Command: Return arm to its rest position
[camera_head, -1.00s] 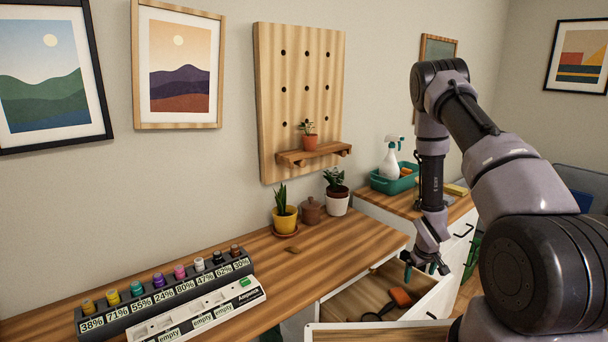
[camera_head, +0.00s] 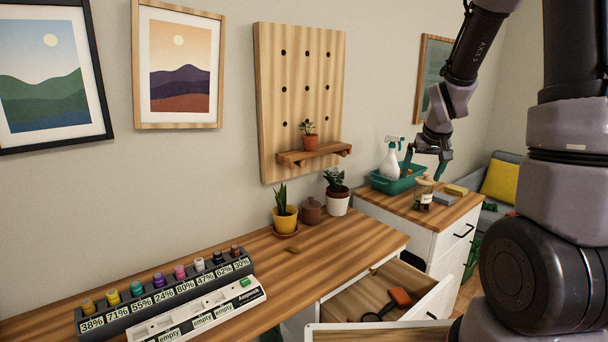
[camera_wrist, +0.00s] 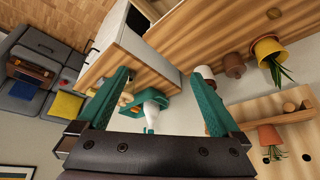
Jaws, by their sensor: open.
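My gripper (camera_head: 425,166) is open and empty, raised in the air in front of the back wall. In the head view it appears over the right cabinet, close to the teal caddy (camera_head: 385,184) and the white spray bottle (camera_head: 391,157). In the wrist view my gripper's two teal fingers (camera_wrist: 160,100) are spread wide with nothing held between them. The spray bottle also shows between the fingers in the wrist view (camera_wrist: 155,110), farther away. My arm rises along the right side of the head view.
An open drawer (camera_head: 368,290) holds an orange-headed tool (camera_head: 401,297). A jar (camera_head: 424,192) stands on the cabinet top (camera_head: 395,205). Potted plants (camera_head: 285,218) stand on the wooden desk (camera_head: 250,255). A pegboard with a shelf (camera_head: 312,154) hangs on the wall.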

